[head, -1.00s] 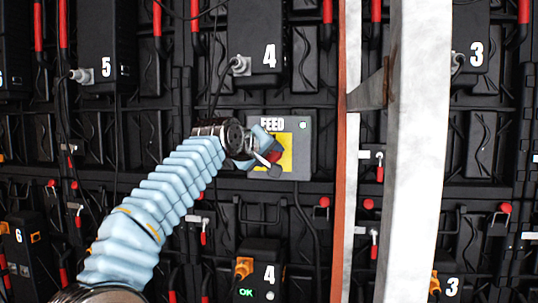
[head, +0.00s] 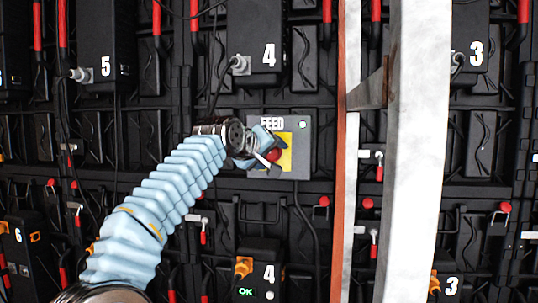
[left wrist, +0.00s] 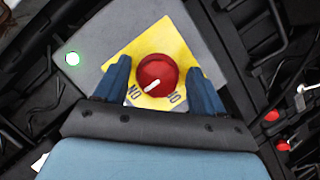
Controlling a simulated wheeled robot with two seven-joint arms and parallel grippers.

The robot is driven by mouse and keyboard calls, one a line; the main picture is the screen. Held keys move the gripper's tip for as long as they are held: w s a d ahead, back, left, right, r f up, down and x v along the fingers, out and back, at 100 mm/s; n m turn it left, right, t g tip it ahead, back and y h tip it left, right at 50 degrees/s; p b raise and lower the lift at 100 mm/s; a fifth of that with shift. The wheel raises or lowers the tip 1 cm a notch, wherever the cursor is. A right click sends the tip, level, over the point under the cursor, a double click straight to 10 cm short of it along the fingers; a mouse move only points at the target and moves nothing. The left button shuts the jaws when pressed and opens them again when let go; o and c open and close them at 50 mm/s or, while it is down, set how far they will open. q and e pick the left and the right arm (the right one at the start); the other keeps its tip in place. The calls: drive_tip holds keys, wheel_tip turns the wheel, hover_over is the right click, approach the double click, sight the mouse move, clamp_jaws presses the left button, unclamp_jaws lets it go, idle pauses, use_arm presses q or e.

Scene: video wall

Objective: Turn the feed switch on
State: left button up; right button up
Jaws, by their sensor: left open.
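The feed switch is a round red knob (left wrist: 157,74) with a white pointer, on a yellow plate (left wrist: 178,42) of a grey box. In the head view, the box (head: 300,165) is marked FEED and the knob (head: 273,155) shows partly behind my gripper. In the left wrist view the pointer aims lower left, toward a label that looks like ON upside down; the right label is partly hidden. A lamp (left wrist: 72,58) on the box glows green. My left gripper (left wrist: 159,66) is open, one blue finger on each side of the knob with gaps between. My right gripper is not in view.
A pale metal post (head: 415,150) and a thinner orange-edged upright (head: 346,200) stand right of the box. Black panel frames with cables, red-tipped latches and numbered units (head: 262,270) surround it.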

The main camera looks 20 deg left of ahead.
use_arm(q)
drive_tip(key=shift+s, duration=0.1)
drive_tip(key=shift+s+r, duration=0.1)
drive_tip(key=shift+s, duration=0.2)
drive_tip(key=b+v, duration=0.2)
drive_tip(key=v, duration=1.1)
drive_tip(key=shift+d, duration=0.1)
